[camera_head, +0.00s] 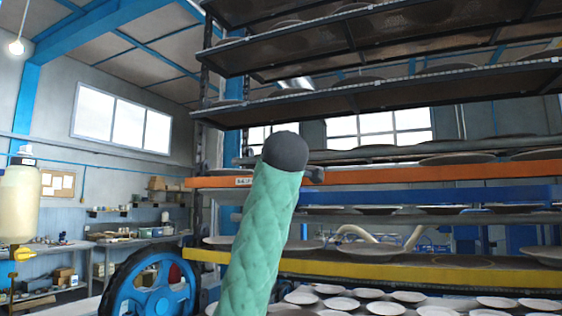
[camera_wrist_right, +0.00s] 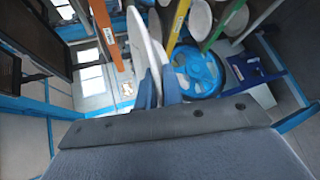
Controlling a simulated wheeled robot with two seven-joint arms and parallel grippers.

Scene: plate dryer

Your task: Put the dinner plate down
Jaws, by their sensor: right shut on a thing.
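In the right wrist view, my right gripper (camera_wrist_right: 159,84) is shut on a white dinner plate (camera_wrist_right: 139,45). The plate shows nearly edge-on and sticks out beyond the blue fingers. In the head view a green padded arm of mine with a dark round end rises in the middle. The right gripper and the held plate cannot be made out there. My left gripper is in neither view.
A tall drying rack stands ahead, with an orange-edged shelf (camera_head: 420,173) and a yellow-edged shelf (camera_head: 400,270). Many plates (camera_head: 385,308) lie on its lower levels. A blue wheel (camera_head: 150,290) stands left of it. A cream bottle (camera_head: 19,205) is at the far left.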

